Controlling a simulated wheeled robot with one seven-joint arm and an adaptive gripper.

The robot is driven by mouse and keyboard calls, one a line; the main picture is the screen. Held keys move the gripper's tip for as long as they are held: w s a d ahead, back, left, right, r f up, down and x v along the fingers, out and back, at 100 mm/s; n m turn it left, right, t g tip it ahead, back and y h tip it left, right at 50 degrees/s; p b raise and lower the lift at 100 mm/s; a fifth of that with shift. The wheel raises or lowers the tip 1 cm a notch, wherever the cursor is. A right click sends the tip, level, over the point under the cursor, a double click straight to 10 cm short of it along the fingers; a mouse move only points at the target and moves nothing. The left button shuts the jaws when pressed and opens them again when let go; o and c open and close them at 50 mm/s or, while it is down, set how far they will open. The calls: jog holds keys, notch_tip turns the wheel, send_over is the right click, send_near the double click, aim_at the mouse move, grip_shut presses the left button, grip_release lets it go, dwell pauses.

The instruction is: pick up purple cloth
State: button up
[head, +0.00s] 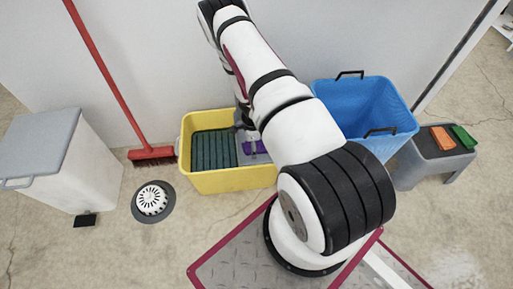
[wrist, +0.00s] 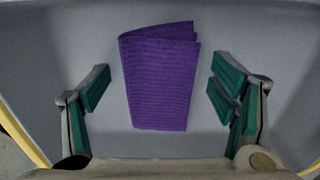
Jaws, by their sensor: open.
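The purple cloth (wrist: 160,80) lies folded on a grey surface (wrist: 65,40) in the wrist view, between the two fingers in the picture and a little beyond them. In the head view a small part of the purple cloth (head: 254,147) shows inside the yellow bin (head: 232,181), mostly hidden by my arm. My gripper (wrist: 160,88) is open and empty, with its green-padded fingers spread to either side of the cloth. I see no contact with the cloth. In the head view the gripper is hidden behind my arm.
In the head view, a dark green ribbed panel (head: 212,150) fills the bin's left part. A blue basket (head: 352,100) stands right of the bin, and a grey stool (head: 432,165) beyond it. A red broom (head: 151,155), floor drain (head: 152,201) and white trash bin (head: 60,160) are left.

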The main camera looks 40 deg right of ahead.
jog(key=shift+c, duration=0.3)
jog(key=c, duration=1.3)
